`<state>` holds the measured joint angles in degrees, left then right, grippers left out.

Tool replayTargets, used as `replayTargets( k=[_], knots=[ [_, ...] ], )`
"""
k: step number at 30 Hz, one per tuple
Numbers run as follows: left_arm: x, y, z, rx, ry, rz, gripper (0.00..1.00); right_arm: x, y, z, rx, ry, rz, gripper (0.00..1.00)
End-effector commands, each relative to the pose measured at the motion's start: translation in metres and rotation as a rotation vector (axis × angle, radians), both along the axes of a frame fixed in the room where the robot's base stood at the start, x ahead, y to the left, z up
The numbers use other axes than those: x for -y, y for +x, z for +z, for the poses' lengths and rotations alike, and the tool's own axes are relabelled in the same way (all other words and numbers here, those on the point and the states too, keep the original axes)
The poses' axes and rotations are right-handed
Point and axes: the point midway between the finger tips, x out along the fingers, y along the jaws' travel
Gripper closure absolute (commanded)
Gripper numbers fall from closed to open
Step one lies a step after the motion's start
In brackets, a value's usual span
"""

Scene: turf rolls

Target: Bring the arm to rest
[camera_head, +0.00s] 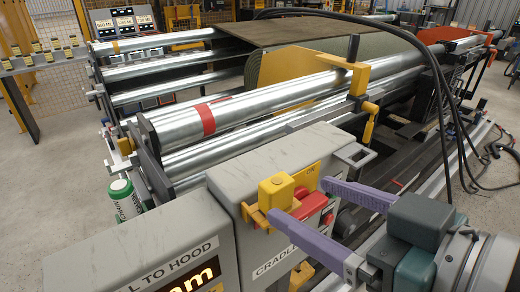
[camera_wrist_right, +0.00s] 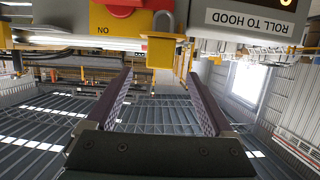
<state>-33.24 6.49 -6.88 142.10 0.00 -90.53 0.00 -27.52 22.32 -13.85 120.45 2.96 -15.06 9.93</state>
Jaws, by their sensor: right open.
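My right gripper (camera_head: 297,200) comes in from the lower right in the head view, its two purple fingers spread wide apart. Nothing is held between them. The fingertips are near the front of a grey control box (camera_head: 300,150) labelled CRADLE, with a yellow padlock-like block (camera_head: 276,192) and a red switch (camera_head: 310,205). In the right wrist view the open gripper (camera_wrist_right: 160,74) shows empty space between its fingers. The yellow block (camera_wrist_right: 161,50) and red switch (camera_wrist_right: 125,8) are just beyond the tips; contact cannot be told. My left gripper is not in view.
Black cables (camera_head: 437,85) loop down at the right. A second grey box (camera_head: 150,245) stands front left. A green-white can (camera_head: 124,198) is beside it.

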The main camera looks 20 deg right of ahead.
Motion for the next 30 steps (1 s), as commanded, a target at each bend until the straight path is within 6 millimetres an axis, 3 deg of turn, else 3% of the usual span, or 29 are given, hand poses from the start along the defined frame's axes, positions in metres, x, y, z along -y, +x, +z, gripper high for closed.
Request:
replayTargets(
  k=[6,11,16,23,24,30],
  knots=[
    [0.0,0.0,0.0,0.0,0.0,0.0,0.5,0.002,-0.002,-0.005,-0.04,-0.016,-0.015,0.13],
    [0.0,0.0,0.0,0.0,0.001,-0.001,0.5,0.013,-0.02,-0.028,-0.248,-0.096,-0.083,0.13],
    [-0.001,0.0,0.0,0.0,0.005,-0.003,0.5,0.031,-0.067,-0.052,-0.557,-0.193,-0.151,0.13],
    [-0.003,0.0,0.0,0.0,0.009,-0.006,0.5,0.046,-0.144,-0.061,-0.927,-0.269,-0.188,0.13],
    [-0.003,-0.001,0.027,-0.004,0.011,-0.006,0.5,0.047,-0.144,-0.033,-0.927,-0.274,-0.187,0.13],
    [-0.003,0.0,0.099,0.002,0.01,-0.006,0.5,0.047,-0.143,0.037,-0.925,-0.275,-0.185,0.13]
  ],
)
